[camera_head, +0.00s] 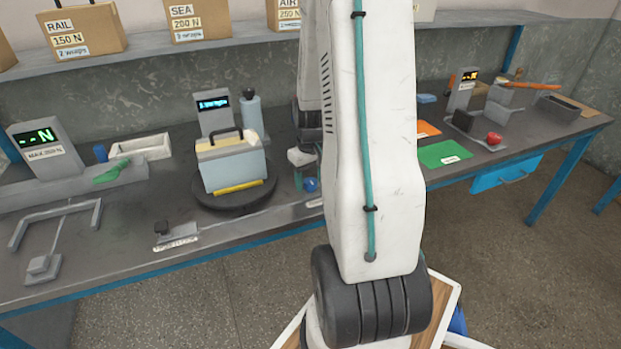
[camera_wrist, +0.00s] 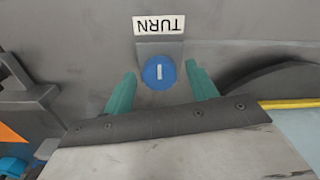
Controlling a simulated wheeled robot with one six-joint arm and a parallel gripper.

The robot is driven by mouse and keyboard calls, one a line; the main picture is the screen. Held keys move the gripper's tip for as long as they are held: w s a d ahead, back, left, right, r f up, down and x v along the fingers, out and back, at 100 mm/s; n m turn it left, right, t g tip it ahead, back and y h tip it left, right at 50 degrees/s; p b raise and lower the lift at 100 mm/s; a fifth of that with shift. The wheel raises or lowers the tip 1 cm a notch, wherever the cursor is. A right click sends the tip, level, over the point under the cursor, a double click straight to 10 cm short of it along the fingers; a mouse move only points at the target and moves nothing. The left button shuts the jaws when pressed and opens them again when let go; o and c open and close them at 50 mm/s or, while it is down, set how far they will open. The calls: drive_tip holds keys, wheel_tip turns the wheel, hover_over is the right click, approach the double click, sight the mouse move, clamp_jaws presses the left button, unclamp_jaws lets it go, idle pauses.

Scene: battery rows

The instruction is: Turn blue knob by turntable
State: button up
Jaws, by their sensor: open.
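The blue knob (camera_head: 311,184) stands on the bench just right of the turntable, partly beside my arm in the head view. In the wrist view the blue knob (camera_wrist: 159,72) is round with a pale line on its face, on a grey mount below a label reading TURN (camera_wrist: 159,25), which appears upside down. My gripper (camera_wrist: 162,82) has teal fingers, open, one on each side of the knob with gaps to it. The dark round turntable (camera_head: 234,197) carries a pale blue and cream case with a handle (camera_head: 232,170); its edge also shows in the wrist view.
A display post (camera_head: 213,113) and a grey-blue bottle (camera_head: 251,113) stand behind the turntable. A small lever block (camera_head: 175,236) sits at the bench's front. Green (camera_head: 445,153) and orange mats lie right of my arm. Boxes line the shelf above.

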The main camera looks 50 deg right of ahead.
drive_tip(key=c, duration=1)
drive_tip(key=shift+m, duration=0.4)
drive_tip(key=m, duration=1.1)
drive_tip(key=o, duration=1)
